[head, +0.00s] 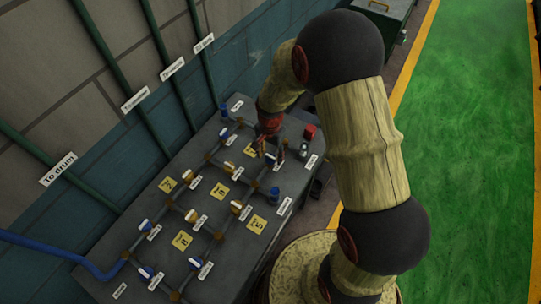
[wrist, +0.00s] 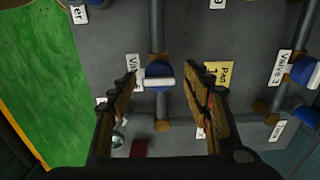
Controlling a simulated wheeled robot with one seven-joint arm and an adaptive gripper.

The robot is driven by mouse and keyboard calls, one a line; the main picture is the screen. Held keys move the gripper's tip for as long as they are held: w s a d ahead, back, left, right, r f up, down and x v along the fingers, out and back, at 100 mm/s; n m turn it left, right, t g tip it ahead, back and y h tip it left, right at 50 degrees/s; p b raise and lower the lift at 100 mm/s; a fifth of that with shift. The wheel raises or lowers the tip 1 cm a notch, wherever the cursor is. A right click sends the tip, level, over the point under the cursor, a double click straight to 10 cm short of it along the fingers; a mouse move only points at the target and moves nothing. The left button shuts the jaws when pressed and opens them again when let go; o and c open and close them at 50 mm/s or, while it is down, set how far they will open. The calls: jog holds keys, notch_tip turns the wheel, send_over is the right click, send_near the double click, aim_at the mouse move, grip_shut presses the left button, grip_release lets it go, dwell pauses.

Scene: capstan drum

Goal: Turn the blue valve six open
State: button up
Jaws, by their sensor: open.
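In the wrist view a blue valve (wrist: 158,73) with a white bar handle sits on a grey pipe, between my fingertips in the picture. The label beside it is partly hidden by my left finger, so I cannot read its number. My gripper (wrist: 160,85) is open, with one finger on each side of the valve and no clear contact.
A valve labelled Valve 3 (wrist: 303,70) is at the right in the wrist view. A yellow Pad 1 tag (wrist: 218,75) lies beside my right finger. A red knob (head: 309,131) and a blue cylinder (head: 275,193) stand near the gripper. Green floor (head: 475,150) lies open at right.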

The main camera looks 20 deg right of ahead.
jog(key=shift+f, duration=0.25)
jog(key=shift+c, duration=0.7)
jog(key=c, duration=1)
